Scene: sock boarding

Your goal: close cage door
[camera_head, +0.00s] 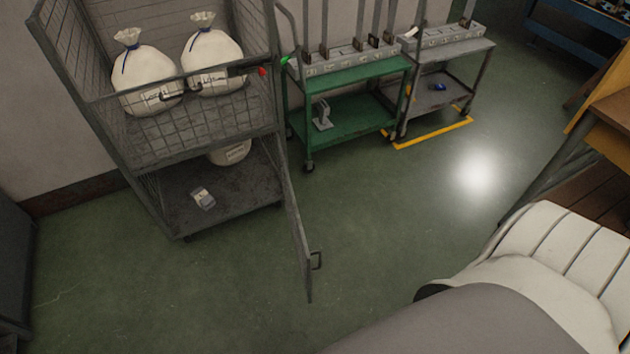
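The cage trolley (172,143) is a grey mesh cart at the upper left. Its lower door (292,218) stands open, swung out from the right side toward me, and shows nearly edge-on. A small handle (316,261) sits near the door's free end. Two white tied sacks (143,78) stand on the cage's upper level. On the lower deck are another pale sack (231,153), partly hidden, and a small grey-white item (203,198). Neither gripper is in view.
A green cart (352,113) and a grey cart (440,92) stand right of the cage, with yellow floor tape (432,134) by the grey one. A wooden bench (610,120) is at the right. The green floor (400,215) is clear around the door.

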